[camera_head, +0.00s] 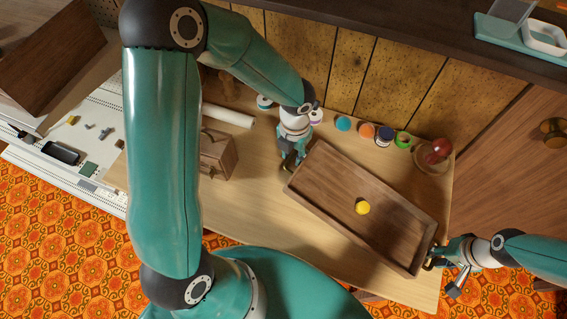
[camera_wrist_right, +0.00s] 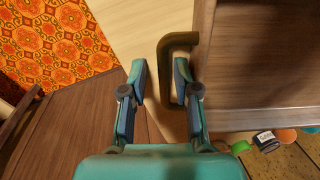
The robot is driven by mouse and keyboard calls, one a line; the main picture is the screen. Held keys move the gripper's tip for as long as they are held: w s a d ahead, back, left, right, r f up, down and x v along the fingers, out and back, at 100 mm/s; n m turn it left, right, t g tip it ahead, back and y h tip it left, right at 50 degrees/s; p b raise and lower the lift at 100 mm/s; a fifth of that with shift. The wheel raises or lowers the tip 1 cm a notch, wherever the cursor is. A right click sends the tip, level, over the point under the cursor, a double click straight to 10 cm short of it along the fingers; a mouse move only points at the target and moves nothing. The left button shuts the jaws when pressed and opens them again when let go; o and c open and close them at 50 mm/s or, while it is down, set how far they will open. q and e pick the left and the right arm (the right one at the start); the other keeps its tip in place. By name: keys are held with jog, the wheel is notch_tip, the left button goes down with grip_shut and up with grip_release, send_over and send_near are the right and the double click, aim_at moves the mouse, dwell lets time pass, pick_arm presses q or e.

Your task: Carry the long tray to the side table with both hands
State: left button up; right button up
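The long brown wooden tray (camera_head: 328,181) lies at an angle on the pale wooden table, with a yellow round object (camera_head: 362,207) inside it. My left gripper (camera_head: 290,162) is low beside the tray's upper-left end; its fingers are too small to read clearly. My right gripper (camera_head: 437,262) is at the tray's lower-right end. In the right wrist view my right gripper (camera_wrist_right: 161,70) is open, its fingers on either side of the bar of a brass handle (camera_wrist_right: 167,72) on the tray's end wall (camera_wrist_right: 204,40). I cannot make out a side table for certain.
A small wooden box (camera_head: 215,155) stands on the pale table (camera_head: 255,205) left of the tray. Several coloured round items, including a green one (camera_head: 403,140), and a red object (camera_head: 436,152) line the back. A dark shelf (camera_head: 400,28) overhangs the wall. Orange patterned carpet (camera_head: 50,230) lies below.

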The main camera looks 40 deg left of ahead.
notch_tip(320, 180, up, 12)
jog(key=d, duration=0.2)
jog(key=shift+f, duration=0.15)
dwell(0.5)
